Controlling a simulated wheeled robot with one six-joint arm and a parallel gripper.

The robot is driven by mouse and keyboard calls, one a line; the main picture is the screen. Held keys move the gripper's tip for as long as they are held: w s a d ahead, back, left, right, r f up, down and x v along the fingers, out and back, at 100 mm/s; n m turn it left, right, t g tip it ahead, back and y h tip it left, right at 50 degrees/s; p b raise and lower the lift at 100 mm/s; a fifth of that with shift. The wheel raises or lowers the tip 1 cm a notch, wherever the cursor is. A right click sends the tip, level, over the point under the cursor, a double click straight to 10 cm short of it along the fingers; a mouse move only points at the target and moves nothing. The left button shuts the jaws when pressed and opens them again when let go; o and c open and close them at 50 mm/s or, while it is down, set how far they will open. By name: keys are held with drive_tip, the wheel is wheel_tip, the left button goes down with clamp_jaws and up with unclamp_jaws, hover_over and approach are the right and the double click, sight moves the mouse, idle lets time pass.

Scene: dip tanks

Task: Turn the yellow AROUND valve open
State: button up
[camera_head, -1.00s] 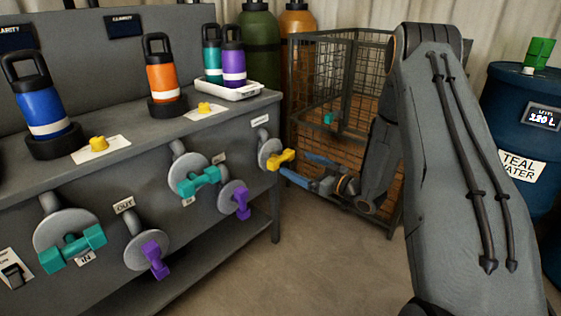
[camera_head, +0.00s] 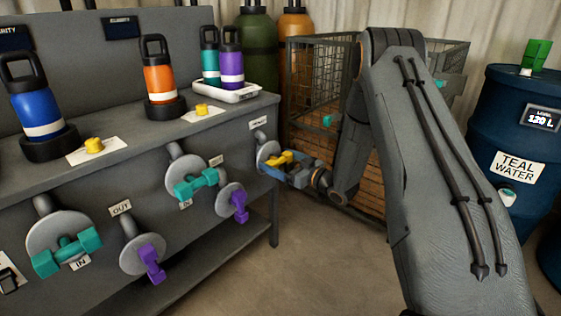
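The yellow valve handle (camera_head: 281,158) sits in front of a grey round disc at the right end of the bench front. A small white label (camera_head: 258,123) is above it, its text too small to read. My gripper (camera_head: 280,165) reaches in from the right at the handle. Its blue fingers are apart, with the yellow handle between them. One finger passes in front of and below the handle, the other is partly hidden behind it. I cannot tell whether either finger touches it.
Teal (camera_head: 195,185) and purple (camera_head: 238,206) valves stick out left of the yellow one. Bottles, including an orange one (camera_head: 160,70), stand on the bench top (camera_head: 130,122). A wire cage (camera_head: 318,75) stands behind my arm, a teal water drum (camera_head: 505,120) at right.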

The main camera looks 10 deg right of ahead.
drive_tip(key=shift+d, duration=0.15)
drive_tip(key=shift+c, duration=0.6)
drive_tip(key=shift+n, duration=0.3)
drive_tip(key=n+p, duration=0.1)
drive_tip(key=n, duration=0.2)
drive_tip(key=shift+n, duration=0.4)
drive_tip(key=n+p, duration=0.1)
drive_tip(key=n, duration=0.3)
drive_tip(key=shift+s+n, duration=0.1)
drive_tip(key=shift+n, duration=0.2)
drive_tip(key=n, duration=0.4)
drive_tip(key=shift+a+f+p, duration=0.1)
drive_tip(key=shift+a+p, duration=0.1)
drive_tip(key=shift+p, duration=0.1)
drive_tip(key=n, duration=0.4)
drive_tip(key=shift+f+n, duration=0.1)
drive_tip(key=shift+n, duration=0.5)
